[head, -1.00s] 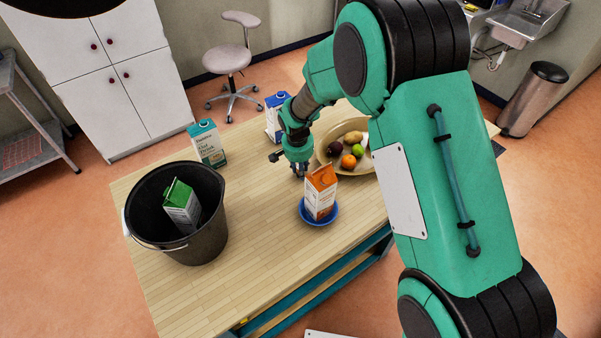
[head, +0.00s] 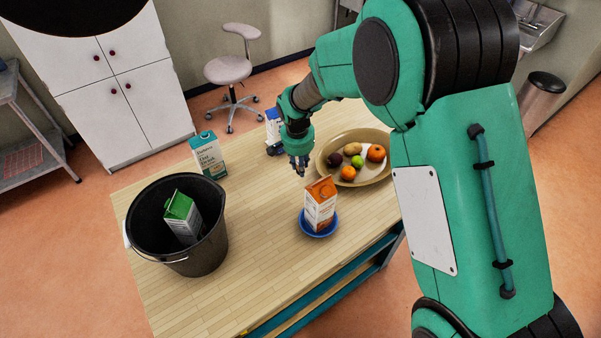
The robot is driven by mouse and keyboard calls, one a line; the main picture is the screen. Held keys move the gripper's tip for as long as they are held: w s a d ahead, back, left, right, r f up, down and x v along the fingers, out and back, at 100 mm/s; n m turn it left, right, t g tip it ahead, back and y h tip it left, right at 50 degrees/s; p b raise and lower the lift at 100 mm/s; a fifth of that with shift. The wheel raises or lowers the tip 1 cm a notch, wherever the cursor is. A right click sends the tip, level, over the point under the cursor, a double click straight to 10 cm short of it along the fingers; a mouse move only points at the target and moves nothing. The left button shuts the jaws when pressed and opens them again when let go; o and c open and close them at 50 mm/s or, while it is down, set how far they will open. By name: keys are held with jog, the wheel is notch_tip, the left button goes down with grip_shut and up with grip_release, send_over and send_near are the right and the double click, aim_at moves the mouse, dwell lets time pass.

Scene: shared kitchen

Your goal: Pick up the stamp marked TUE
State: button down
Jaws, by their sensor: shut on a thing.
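My gripper (head: 300,167) points down over the far middle of the wooden table, left of the fruit bowl and behind the orange carton. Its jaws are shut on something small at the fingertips. That thing is mostly hidden by the fingers and too small to make out. No stamp and no TUE mark can be read in the head view, so I cannot tell from the picture which stamp, if any, is held.
An orange carton (head: 320,203) stands on a blue dish (head: 314,232). A tan bowl (head: 383,174) holds fruit. A black bucket (head: 205,258) holds a green-topped carton (head: 183,214). A teal carton (head: 209,155) and a blue-white carton (head: 272,127) stand behind. The front left tabletop (head: 240,285) is clear.

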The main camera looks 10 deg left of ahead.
jog(key=shift+r, duration=0.9)
